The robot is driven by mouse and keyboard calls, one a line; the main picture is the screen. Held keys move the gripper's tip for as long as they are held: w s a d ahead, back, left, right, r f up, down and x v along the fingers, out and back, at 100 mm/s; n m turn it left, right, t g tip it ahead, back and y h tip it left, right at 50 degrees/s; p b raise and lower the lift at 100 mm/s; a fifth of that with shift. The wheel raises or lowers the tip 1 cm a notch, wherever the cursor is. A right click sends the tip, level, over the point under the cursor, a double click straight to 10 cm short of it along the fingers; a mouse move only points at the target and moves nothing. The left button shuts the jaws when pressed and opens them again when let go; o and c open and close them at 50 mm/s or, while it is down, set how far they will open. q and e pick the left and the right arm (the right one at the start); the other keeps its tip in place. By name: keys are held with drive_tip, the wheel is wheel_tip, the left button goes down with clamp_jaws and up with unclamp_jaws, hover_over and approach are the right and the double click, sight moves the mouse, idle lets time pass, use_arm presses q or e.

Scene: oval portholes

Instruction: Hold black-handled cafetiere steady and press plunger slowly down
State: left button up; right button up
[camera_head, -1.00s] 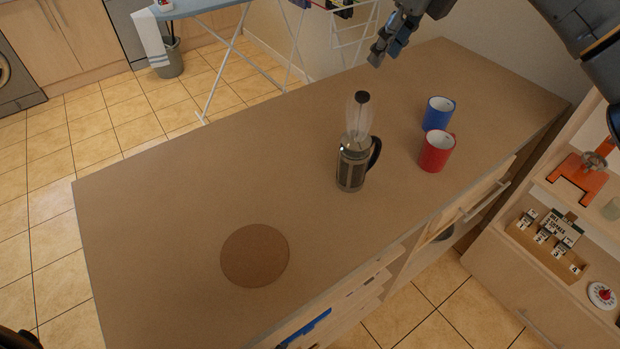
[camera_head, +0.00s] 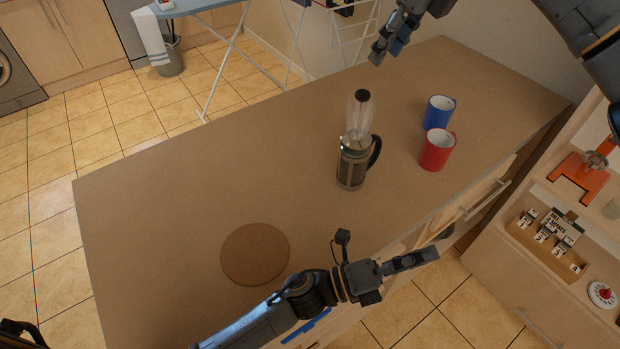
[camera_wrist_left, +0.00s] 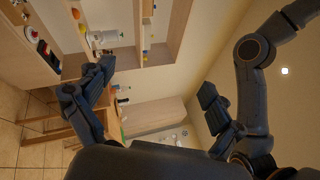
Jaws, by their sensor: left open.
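The black-handled cafetiere (camera_head: 351,168) stands upright on the counter in the head view, its handle on the right side. Its plunger (camera_head: 362,97) is raised, the black knob well above the body. My left gripper (camera_head: 434,256) is at the counter's front edge, below and right of the cafetiere in the picture and apart from it. In the left wrist view the left gripper's fingers (camera_wrist_left: 155,105) are wide apart with nothing between them. My right gripper (camera_head: 385,55) is near the counter's back edge, above and right of the plunger in the picture, its fingers apart and empty.
A blue mug (camera_head: 438,113) and a red mug (camera_head: 436,151) stand right of the cafetiere. A round brown mat (camera_head: 254,253) lies at the near left of the counter (camera_head: 170,200). Shelves (camera_head: 530,240) stand at the right. The counter left of the cafetiere is clear.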

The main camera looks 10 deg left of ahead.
use_arm(q)
drive_tip(key=w+a+r+m+t+y, duration=0.2)
drive_tip(key=w+a+r+m, duration=0.1)
drive_tip(key=w+a+m, duration=0.35)
drive_tip(key=m+t+y, duration=0.2)
drive_tip(key=t+y, duration=0.2)
drive_tip(key=y, duration=0.2)
approach(354, 150)
wheel_tip(354, 150, down, 3)
drive_tip(key=a, duration=0.2)
drive_tip(key=x, duration=1.4)
drive_tip(key=shift+w+a+f, duration=0.2)
drive_tip(key=shift+w+f, duration=0.1)
drive_tip(key=shift+c, duration=0.5)
